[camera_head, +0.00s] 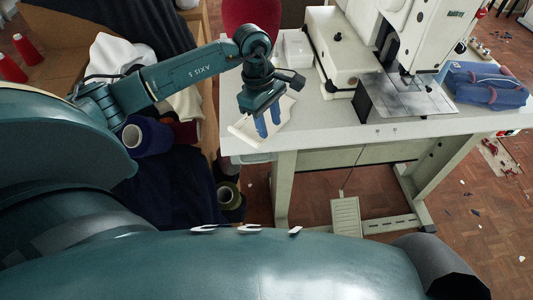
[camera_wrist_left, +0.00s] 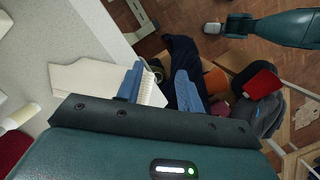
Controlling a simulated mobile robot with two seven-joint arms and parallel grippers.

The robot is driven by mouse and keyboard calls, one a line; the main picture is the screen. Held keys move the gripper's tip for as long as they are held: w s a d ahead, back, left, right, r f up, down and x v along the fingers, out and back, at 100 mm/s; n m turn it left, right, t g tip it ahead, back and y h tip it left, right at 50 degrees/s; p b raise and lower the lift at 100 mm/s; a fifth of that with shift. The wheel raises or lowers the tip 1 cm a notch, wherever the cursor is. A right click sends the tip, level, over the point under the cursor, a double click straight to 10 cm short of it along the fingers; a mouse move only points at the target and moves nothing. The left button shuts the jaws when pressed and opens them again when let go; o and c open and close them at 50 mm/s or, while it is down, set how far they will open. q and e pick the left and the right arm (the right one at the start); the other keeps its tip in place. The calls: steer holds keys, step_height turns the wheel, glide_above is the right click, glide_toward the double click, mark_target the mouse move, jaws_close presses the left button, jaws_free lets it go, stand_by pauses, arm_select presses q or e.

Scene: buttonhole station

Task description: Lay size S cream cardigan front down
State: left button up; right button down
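A flat cream knit piece, seemingly the cardigan (camera_head: 247,132), lies at the left end of the white table; it also shows in the left wrist view (camera_wrist_left: 85,78), with a ribbed strip along one edge. I cannot read a size on it, nor tell which side faces up. My left gripper (camera_head: 268,122) points down over this piece, its blue fingers apart in the left wrist view (camera_wrist_left: 160,88). One finger overlaps the cream piece and the ribbed part shows between the fingers; I cannot tell whether they touch.
A navy roll (camera_head: 150,137) and red cones (camera_head: 25,46) are at the left. A pedal (camera_head: 346,215) stands below.

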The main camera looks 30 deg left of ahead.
arm_select(q)
steer(key=s+d+n+h, duration=0.1)
steer(key=s+d+h, duration=0.15)
steer(key=d, duration=0.25)
steer(key=s+d+f+n+h, duration=0.1)
steer(key=d+h, duration=0.2)
steer(key=d, duration=0.2)
steer(key=s+d+n+h, duration=0.1)
steer(key=s+d+h, duration=0.1)
steer(key=d, duration=0.3)
steer(key=s+d+r+n+t+h, duration=0.1)
steer(key=d+r+n+t+h, duration=0.7)
steer(key=n, duration=0.9)
steer(key=a+f+n+t+y, duration=0.6)
steer(key=a+n+t+y, duration=0.15)
steer(key=n, duration=1.05)
steer(key=s+a+f+n+g+y, duration=0.2)
steer(key=s+f+n+y, duration=0.1)
steer(key=f+n, duration=0.4)
steer(key=s+a+f+n+g+y, duration=0.2)
steer(key=s+f+n+y, duration=0.1)
steer(key=s+f+n, duration=0.3)
steer(key=shift+s+a+f+n+y, duration=0.2)
steer(key=shift+s+f+n+y, duration=0.15)
steer(key=shift+f+n, duration=0.3)
